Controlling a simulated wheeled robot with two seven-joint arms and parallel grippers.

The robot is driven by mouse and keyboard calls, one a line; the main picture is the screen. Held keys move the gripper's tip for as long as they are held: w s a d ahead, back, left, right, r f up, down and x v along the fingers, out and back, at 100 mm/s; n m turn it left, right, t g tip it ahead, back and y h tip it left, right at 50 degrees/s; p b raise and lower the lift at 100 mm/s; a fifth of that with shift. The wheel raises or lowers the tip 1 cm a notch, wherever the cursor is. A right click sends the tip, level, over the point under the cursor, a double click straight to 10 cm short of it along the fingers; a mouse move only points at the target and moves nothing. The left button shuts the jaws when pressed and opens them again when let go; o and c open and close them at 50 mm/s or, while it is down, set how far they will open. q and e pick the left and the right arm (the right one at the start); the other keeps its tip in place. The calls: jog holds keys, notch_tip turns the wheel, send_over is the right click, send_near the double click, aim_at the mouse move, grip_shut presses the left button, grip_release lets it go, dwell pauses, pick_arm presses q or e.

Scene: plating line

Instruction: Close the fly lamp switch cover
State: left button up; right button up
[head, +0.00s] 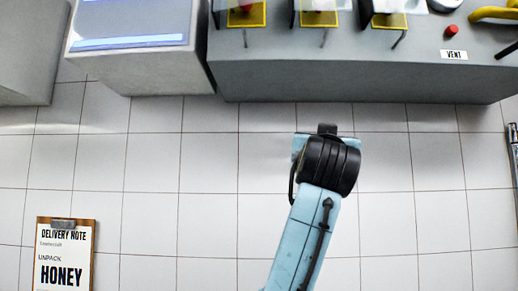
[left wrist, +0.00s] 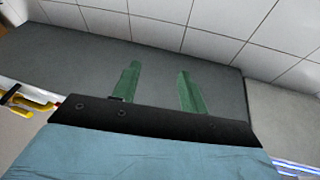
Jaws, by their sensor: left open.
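No label reading fly lamp shows. Several yellow-framed units stand along the grey counter at the top edge of the head view: a left one (head: 246,17), a middle one (head: 319,19) and a right one (head: 389,20). My left arm reaches up the middle of the head view, short of the counter. My left gripper (left wrist: 158,70) is open, with empty green fingers, in the left wrist view. My right gripper is not in view.
The grey counter (head: 360,75) carries a VENT label (head: 454,55) and a red button (head: 452,30) at right. A grey block with a blue-lit panel (head: 130,25) stands left. A HONEY delivery note (head: 64,250) is lower left. The tiled floor between is clear.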

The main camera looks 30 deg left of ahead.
pick_arm(q)
jog(key=s+r+n+t+y+p, duration=0.1)
jog(key=s+r+n+y, duration=0.65)
jog(key=s+r, duration=1.6)
jog(key=shift+y, duration=0.35)
jog(key=p+x, duration=0.7)
jog(key=x, duration=0.5)
jog(key=shift+s+a+r, duration=0.1)
jog(key=shift+a+r, duration=0.05)
jog(key=shift+r, duration=0.05)
